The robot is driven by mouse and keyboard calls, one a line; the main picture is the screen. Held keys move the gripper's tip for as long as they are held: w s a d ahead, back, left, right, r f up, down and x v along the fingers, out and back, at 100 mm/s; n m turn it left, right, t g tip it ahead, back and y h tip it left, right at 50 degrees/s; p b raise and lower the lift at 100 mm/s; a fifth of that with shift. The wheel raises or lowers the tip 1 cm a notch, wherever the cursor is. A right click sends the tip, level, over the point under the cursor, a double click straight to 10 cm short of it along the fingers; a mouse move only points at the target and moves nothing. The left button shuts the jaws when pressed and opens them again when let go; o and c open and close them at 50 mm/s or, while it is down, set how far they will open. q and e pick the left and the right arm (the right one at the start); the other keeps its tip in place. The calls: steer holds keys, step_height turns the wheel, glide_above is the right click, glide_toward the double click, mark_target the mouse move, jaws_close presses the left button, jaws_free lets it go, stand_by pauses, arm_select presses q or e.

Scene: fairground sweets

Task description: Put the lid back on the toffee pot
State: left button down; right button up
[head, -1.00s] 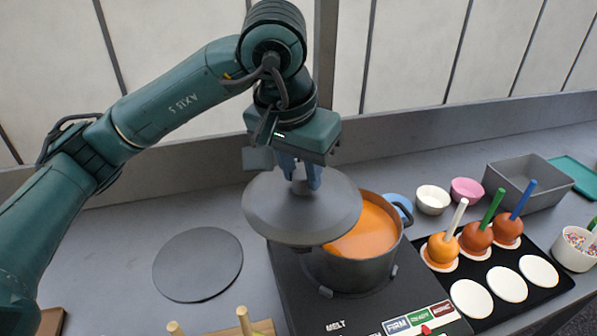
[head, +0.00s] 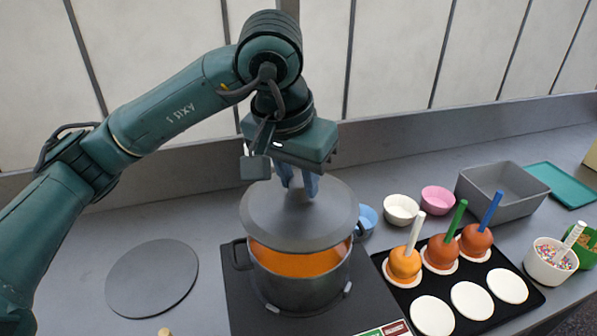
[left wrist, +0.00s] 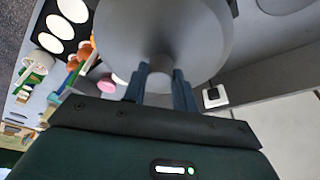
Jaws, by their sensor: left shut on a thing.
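The grey lid (head: 299,219) is held over the toffee pot (head: 300,285) in the head view. My left gripper (head: 298,184) is shut on the lid's knob. The lid covers the back of the pot's mouth, and orange toffee (head: 300,262) shows below its front edge, so it sits above the rim and apart from it at the front. Whether it touches at the back is hidden. The left wrist view shows the lid (left wrist: 205,35) filling the top middle, with the fingers (left wrist: 160,85) at its knob. My right gripper is in neither view.
The pot stands on a dark hob (head: 245,305). A round grey mat (head: 152,278) lies bare at the left. A black tray (head: 455,293) at the right holds toffee apples with coloured sticks. Small bowls (head: 402,208) and a grey bin (head: 500,190) stand behind it.

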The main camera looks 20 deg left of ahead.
mark_target(297, 200)
arm_select(q)
steer(key=shift+f+b, duration=0.35)
steer(key=shift+f, duration=0.55)
step_height(297, 200, down, 3)
steer(key=shift+r+b, duration=0.1)
steer(key=shift+b, duration=0.9)
steer(key=shift+f+b, duration=0.4)
steer(key=shift+b, duration=0.05)
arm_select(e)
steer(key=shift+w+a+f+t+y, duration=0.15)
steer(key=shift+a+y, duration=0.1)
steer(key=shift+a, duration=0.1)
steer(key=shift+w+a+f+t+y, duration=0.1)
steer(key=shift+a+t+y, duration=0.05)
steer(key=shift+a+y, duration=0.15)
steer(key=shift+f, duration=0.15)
arm_select(q)
steer(key=shift+b, duration=0.35)
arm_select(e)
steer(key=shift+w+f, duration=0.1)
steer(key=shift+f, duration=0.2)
arm_select(q)
steer(key=shift+f+b, duration=0.2)
steer(key=shift+b, duration=0.9)
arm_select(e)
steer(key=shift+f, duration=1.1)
